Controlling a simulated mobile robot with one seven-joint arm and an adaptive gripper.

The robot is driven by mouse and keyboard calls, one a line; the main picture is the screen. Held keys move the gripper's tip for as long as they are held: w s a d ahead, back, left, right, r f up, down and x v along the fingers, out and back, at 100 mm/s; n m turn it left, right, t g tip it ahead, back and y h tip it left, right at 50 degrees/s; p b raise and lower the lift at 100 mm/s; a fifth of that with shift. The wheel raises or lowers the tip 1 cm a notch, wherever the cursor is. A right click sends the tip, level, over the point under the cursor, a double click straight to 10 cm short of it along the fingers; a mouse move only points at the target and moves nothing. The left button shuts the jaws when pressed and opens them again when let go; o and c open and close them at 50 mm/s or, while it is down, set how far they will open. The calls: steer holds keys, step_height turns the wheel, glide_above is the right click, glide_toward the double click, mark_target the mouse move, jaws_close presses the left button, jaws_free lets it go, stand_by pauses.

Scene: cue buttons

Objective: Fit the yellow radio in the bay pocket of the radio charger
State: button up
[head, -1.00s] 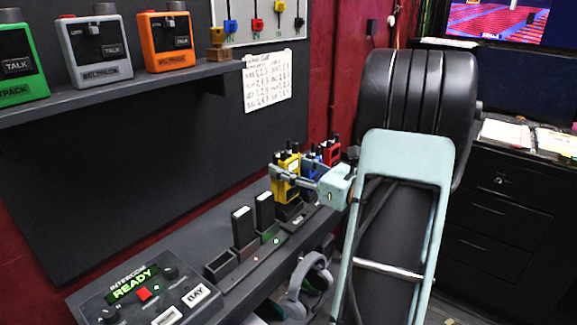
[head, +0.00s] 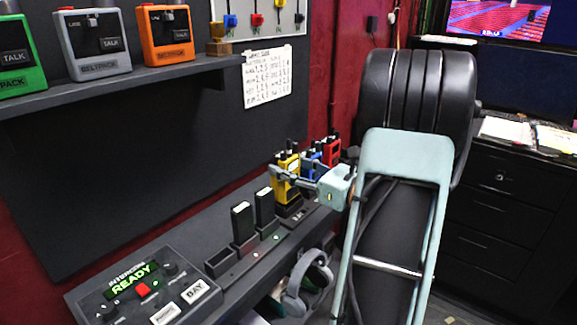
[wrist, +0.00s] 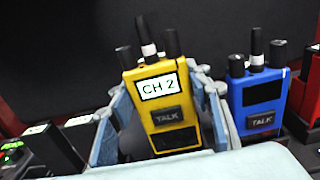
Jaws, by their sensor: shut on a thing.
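The yellow radio (head: 287,168) stands upright at the far right part of the desk ledge, its screen reading CH 2 in the wrist view (wrist: 168,118). My gripper (head: 290,178) is shut on its sides; in the wrist view the grey-blue fingers (wrist: 160,97) flank its body. The radio charger (head: 291,214) is a dark block under the radio, labelled on its front. The radio's lower end is at or just above the charger; its pocket is hidden, so I cannot tell if the radio is inside it.
A blue radio (wrist: 258,104) stands close to the right of the yellow one, with a red radio (head: 331,151) beyond. Battery packs (head: 243,224) stand in slots to the left. An intercom box (head: 142,292) sits at the near left. Headphones (head: 308,282) hang below the ledge.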

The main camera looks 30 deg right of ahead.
steer(key=shift+f+b, duration=1.25)
steer(key=shift+f, duration=0.45)
steer(key=o, duration=1.4)
steer(key=shift+c, duration=0.2)
steer(key=shift+s, duration=0.1)
steer(key=v, duration=1.2)
